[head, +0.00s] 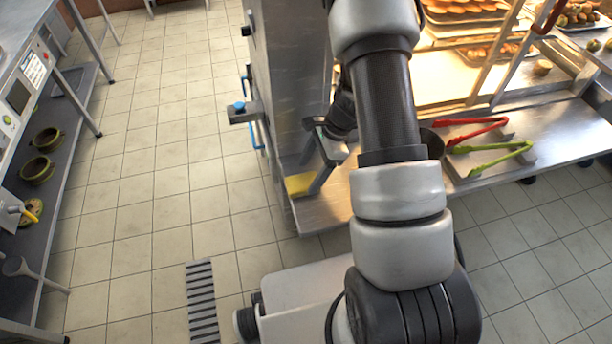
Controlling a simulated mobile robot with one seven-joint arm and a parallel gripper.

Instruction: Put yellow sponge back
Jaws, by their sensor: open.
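The yellow sponge (299,184) lies at the left end of the steel counter (321,212), close to its edge. My gripper (311,178) reaches down from the upper right to the sponge. One dark finger shows just right of the sponge, and another part slants down behind it. The jaws are open. I cannot tell whether a finger touches the sponge. My arm covers the middle of the counter.
Red tongs (476,131) and green tongs (490,147) lie on the counter to the right. A tall steel cabinet (291,70) with blue handles stands behind the sponge. A shelf at left holds green bowls (38,169).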

